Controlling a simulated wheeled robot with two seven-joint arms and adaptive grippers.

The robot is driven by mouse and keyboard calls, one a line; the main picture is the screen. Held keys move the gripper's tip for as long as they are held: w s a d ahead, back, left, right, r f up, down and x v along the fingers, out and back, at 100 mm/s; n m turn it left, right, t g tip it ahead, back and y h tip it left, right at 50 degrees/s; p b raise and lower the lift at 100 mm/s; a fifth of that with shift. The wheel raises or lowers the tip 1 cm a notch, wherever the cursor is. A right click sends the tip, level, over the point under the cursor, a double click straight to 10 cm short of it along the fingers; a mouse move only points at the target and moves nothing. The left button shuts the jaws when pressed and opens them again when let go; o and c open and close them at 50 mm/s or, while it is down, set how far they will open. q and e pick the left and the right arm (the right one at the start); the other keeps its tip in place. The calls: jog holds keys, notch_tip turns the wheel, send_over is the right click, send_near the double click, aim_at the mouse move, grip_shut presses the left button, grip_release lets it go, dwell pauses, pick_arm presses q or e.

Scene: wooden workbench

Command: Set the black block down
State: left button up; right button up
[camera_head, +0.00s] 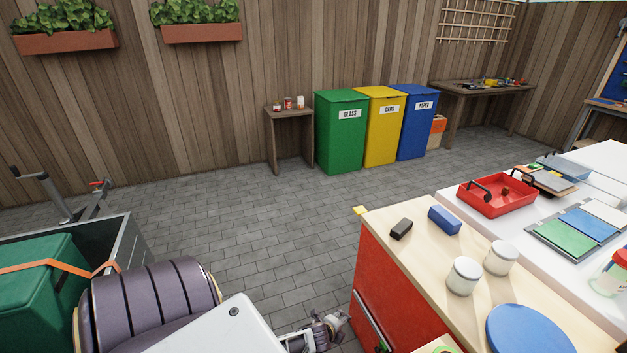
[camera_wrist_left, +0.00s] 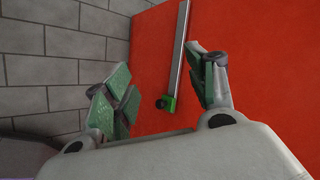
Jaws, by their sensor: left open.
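The black block (camera_head: 401,229) lies on the wooden workbench top (camera_head: 405,262) near its left edge, in the head view. My left gripper (camera_head: 326,328) is at the bottom of the head view, left of the bench's red side and well apart from the block. In the left wrist view the left gripper (camera_wrist_left: 165,88) has its green-padded fingers spread wide with nothing between them. That view faces the red cabinet side (camera_wrist_left: 265,75); the block does not show there. My right gripper is in neither view.
A blue block (camera_head: 444,219) lies beside the black one. Two white lidded jars (camera_head: 463,276) and a blue round thing (camera_head: 530,330) stand nearer. A red tray (camera_head: 497,196) is on the white surface behind. A metal handle (camera_wrist_left: 178,50) runs along the red side.

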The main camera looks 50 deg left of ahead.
pick_arm(q)
jog(key=s+d+f+n+g, duration=0.1)
jog(key=s+d+f+n, duration=0.2)
jog(key=s+f, duration=0.3)
jog(key=s+d+f+n+g+h, duration=0.1)
jog(key=s+d+f+n+g, duration=0.1)
jog(key=s+d+f+n, duration=0.2)
jog(key=s+d+f+n+g+h, duration=0.1)
jog(key=s+d+f+n, duration=0.3)
jog(key=s, duration=0.7)
notch_tip(320, 180, down, 4)
jog(key=shift+s+r+n+g, duration=0.1)
jog(key=shift+s+n+g, duration=0.25)
jog(key=shift+n+g, duration=0.6)
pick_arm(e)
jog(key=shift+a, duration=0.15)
pick_arm(q)
jog(key=shift+a+n+t, duration=0.1)
jog(key=shift+n+t, duration=0.15)
